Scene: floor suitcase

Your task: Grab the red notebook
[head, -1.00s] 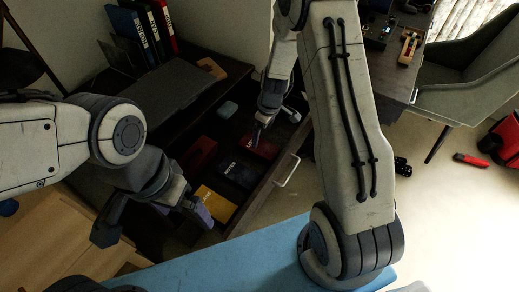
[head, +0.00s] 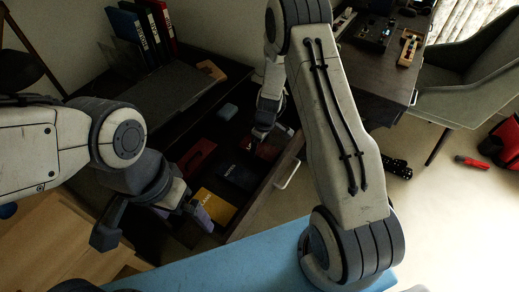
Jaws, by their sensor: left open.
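The red notebook (head: 268,151) lies in the open dark drawer, at its right end, partly hidden by my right gripper. My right gripper (head: 261,133) points down just above or at the notebook's far edge. Its fingers are small and dark, so I cannot tell whether they are apart or touch the notebook. My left gripper (head: 152,227) is open and empty, with its fingers spread wide near the drawer's near left end, left of a yellow notebook (head: 215,206).
The drawer also holds a dark blue notebook (head: 238,176), another red item (head: 197,157) and a teal box (head: 228,111). Its front has a pale handle (head: 287,173). Binders (head: 133,28) stand on the cabinet. A blue surface (head: 225,262) lies in front. A chair (head: 465,75) stands right.

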